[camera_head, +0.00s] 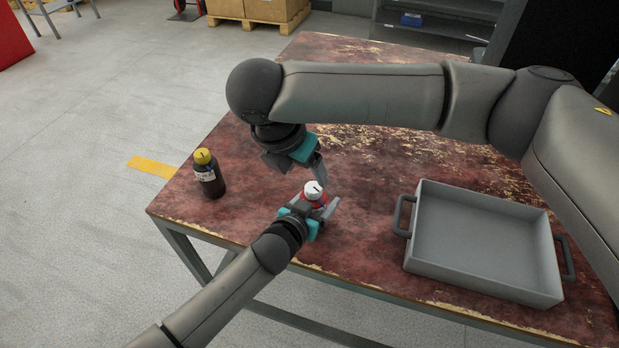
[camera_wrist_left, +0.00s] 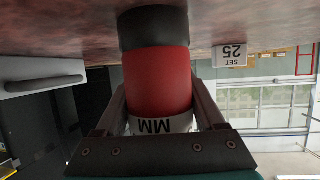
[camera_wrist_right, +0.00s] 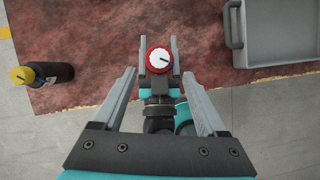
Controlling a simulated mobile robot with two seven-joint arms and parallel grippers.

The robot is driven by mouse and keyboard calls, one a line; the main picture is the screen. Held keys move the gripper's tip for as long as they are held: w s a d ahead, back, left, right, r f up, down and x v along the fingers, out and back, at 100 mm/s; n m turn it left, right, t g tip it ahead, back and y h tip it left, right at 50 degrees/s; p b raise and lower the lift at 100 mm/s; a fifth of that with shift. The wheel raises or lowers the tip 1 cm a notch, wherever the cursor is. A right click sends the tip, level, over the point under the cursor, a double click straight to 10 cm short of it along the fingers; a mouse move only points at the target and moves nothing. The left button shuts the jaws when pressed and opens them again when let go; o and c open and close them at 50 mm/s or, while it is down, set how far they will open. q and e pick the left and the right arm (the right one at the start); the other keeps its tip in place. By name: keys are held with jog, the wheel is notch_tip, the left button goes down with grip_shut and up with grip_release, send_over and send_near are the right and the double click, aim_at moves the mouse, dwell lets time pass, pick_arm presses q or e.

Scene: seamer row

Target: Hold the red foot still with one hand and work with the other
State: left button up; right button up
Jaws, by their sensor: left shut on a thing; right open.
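The red foot (camera_head: 315,199) stands upright on the worn red table, with a white top bearing a dark line. In the left wrist view the red foot (camera_wrist_left: 157,80) shows upside down, with a black base and a white band with black lettering. My left gripper (camera_head: 318,203) is shut on the red foot, one finger on each side. My right gripper (camera_head: 321,178) is open and empty, above and just behind the foot. In the right wrist view the white dial top (camera_wrist_right: 159,60) lies between and beyond the open fingers.
A dark bottle with a yellow cap (camera_head: 209,176) stands near the table's left edge. A grey tray (camera_head: 480,285) with handles stands empty at right. A white block marked "SET 25" (camera_wrist_left: 230,56) shows in the left wrist view. The table between bottle and foot is clear.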

jog(key=shift+v, duration=2.3)
pick_arm(q)
jog(key=o, duration=1.5)
